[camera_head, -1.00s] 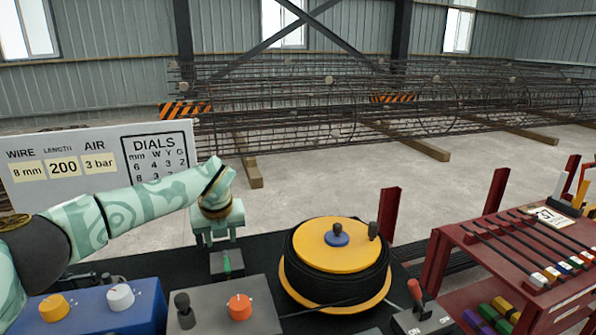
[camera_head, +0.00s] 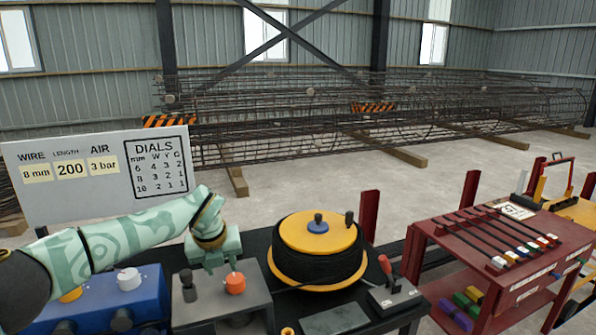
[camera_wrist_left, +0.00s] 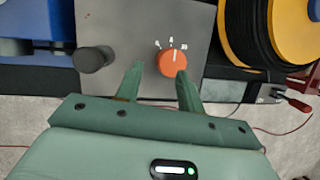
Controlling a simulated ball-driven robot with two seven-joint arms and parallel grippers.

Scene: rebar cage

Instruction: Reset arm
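My left gripper (camera_head: 219,268) hangs down over the grey control box (camera_head: 235,308), close to the orange knob (camera_head: 235,284). In the left wrist view, its two green fingers (camera_wrist_left: 156,78) are apart. The orange knob (camera_wrist_left: 173,63) lies just beyond the fingertips, nearer the right finger; I cannot tell whether they touch. Its white mark points up, with small labels around it. A black knob (camera_wrist_left: 95,59) stands on the same box to the left. My right gripper is in neither view.
A blue box (camera_head: 150,290) with a white knob stands left. A yellow-topped black wire spool (camera_head: 318,232) stands right, beside a red lever (camera_head: 385,265). A red rack (camera_head: 420,250) holds rods. A sign (camera_head: 50,205) stands behind my arm; a rebar cage (camera_head: 330,125) lies at the back.

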